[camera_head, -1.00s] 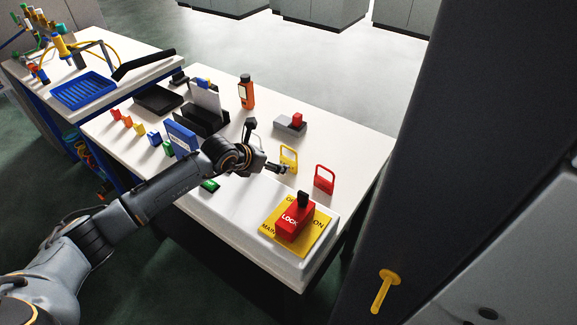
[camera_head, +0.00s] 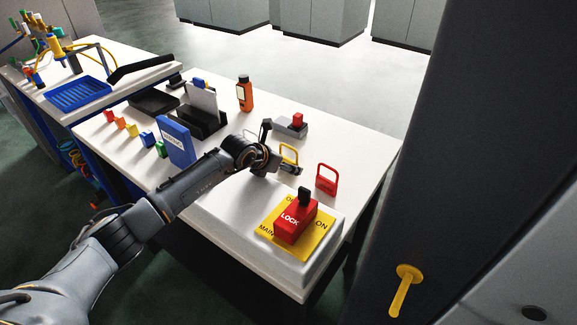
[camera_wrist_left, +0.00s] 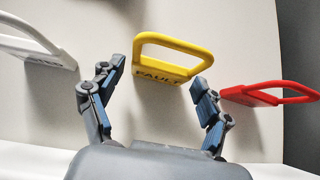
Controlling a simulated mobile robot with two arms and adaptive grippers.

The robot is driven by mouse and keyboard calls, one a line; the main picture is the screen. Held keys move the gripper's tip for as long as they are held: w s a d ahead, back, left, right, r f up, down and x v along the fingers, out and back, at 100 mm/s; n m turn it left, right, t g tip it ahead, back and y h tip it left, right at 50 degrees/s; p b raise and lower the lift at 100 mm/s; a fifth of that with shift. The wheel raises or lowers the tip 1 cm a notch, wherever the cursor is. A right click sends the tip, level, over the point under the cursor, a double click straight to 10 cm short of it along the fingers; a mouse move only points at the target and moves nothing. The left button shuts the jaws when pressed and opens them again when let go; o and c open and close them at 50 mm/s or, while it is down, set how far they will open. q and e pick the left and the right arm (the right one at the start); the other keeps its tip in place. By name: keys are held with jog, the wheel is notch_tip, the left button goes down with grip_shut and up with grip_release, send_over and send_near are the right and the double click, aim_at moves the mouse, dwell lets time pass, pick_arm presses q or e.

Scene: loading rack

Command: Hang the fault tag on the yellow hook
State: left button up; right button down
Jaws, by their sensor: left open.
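The yellow fault tag (camera_head: 289,153), a loop with a solid lettered base, stands on the white table. In the left wrist view the tag (camera_wrist_left: 168,70), lettered FAULT, is between and just beyond the fingertips of my left gripper (camera_wrist_left: 157,78). The gripper is open, one finger on either side of the tag's base, with no clear contact. In the head view my left gripper (camera_head: 286,168) is at the tag and partly covers its lower part. The yellow hook (camera_head: 405,285) sticks out from the dark panel at the lower right. My right gripper is out of view.
A red tag (camera_head: 326,178) stands close on the right, and a white tag (camera_wrist_left: 35,45) on the left in the wrist view. A red LOCK block (camera_head: 295,220) on a yellow plate is nearer. The dark panel (camera_head: 480,130) bounds the right side.

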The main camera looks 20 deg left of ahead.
pick_arm(q)
jog(key=shift+c, duration=0.2)
jog(key=c, duration=0.6)
notch_tip(320, 180, up, 10)
jog(key=p, duration=0.5)
jog(key=shift+p, duration=0.4)
